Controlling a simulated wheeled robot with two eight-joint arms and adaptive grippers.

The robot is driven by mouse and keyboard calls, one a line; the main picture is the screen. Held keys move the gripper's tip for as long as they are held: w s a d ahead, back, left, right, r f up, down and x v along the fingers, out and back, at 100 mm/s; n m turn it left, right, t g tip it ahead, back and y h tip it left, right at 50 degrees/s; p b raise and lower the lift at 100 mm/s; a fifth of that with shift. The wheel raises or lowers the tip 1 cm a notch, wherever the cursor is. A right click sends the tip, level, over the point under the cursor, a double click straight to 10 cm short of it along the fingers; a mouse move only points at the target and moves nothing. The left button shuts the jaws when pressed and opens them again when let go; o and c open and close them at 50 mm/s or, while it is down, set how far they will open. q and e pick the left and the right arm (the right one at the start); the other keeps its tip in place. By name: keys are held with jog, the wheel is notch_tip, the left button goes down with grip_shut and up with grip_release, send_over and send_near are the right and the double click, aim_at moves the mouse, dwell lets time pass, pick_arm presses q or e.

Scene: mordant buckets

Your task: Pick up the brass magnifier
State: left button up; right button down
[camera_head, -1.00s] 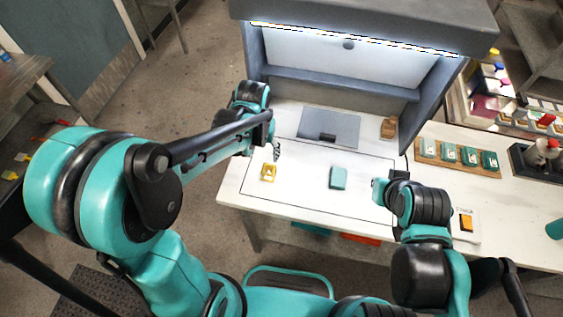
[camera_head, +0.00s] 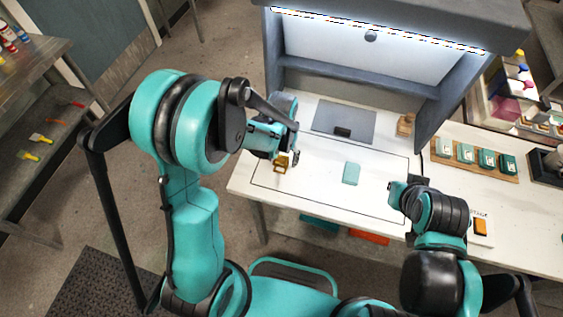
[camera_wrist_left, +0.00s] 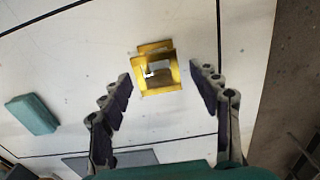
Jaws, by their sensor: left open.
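The brass magnifier (camera_head: 281,164) is a small square yellow-gold frame on the white table, near the left of the marked rectangle. In the left wrist view the brass magnifier (camera_wrist_left: 157,80) lies ahead of and between my fingers, touching neither. My left gripper (camera_head: 285,156) is just above and beside it in the head view, partly covering it. In the wrist view the left gripper (camera_wrist_left: 163,88) has its two fingers spread wide and empty. My right gripper (camera_head: 396,194) is at the right edge of the marked rectangle; its fingers are too unclear to read.
A teal block (camera_head: 351,173) lies right of the magnifier, and in the wrist view (camera_wrist_left: 33,114) at left. A grey plate (camera_head: 343,121) lies behind. A wooden rack (camera_head: 474,160) of teal samples is at right. The hood (camera_head: 370,62) stands over the table's back.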

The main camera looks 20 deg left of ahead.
pick_arm(q)
jog(key=c, duration=1.3)
jog(key=shift+r, duration=0.1)
